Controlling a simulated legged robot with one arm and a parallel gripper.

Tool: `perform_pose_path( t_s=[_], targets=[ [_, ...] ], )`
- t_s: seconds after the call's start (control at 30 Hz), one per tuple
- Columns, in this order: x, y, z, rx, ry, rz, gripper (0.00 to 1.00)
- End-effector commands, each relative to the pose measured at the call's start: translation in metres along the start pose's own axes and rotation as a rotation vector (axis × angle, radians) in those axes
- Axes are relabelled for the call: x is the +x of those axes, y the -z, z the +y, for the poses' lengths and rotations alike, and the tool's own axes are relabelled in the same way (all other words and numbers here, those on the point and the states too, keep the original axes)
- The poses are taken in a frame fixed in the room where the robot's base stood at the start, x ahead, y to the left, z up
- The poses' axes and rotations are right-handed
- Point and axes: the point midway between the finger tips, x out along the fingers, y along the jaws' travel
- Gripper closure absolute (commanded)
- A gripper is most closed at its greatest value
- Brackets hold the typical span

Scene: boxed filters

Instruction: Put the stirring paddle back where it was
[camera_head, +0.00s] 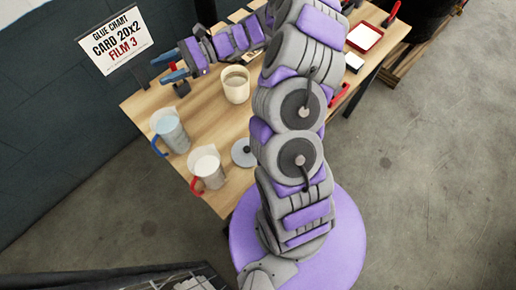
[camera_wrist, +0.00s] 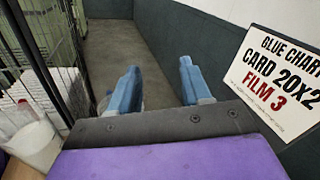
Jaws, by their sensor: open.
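My gripper (camera_head: 170,66) is over the far left part of the wooden table (camera_head: 136,103), close to the sign. Its two blue fingers stand apart, and in the wrist view the gap between the fingertips (camera_wrist: 160,75) is empty. I cannot make out a stirring paddle in either view; my arm hides part of the table. A cream pot (camera_head: 236,88) with greyish-tan contents stands right of and nearer than my gripper. A clear jug with a blue handle (camera_head: 171,131) and a clear jug with a red handle (camera_head: 207,168) stand at the left table edge.
A grey round disc (camera_head: 243,153) lies near the red-handled jug. A sign (camera_head: 113,42) stands by the dark wall, also in the wrist view (camera_wrist: 275,85). A red-rimmed tray (camera_head: 364,37) is at the far right. A wire cage (camera_wrist: 45,50) shows left in the wrist view.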

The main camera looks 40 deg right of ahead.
Motion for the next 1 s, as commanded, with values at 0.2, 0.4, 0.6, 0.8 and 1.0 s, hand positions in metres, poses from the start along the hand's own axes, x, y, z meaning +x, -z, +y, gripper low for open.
perform_pose_path(
  t_s=[0.2, 0.4, 0.6, 0.8, 1.0],
  targets=[
    [0.047, -0.063, 0.064, -0.193, -0.295, 0.08, 0.52],
    [0.061, -0.097, 0.131, -0.367, -0.552, 0.182, 0.52],
    [0.051, -0.116, 0.195, -0.535, -0.796, 0.301, 0.52],
    [0.019, -0.124, 0.247, -0.693, -1.023, 0.444, 0.52],
    [-0.027, -0.129, 0.287, -0.824, -1.235, 0.598, 0.52]
  ],
)
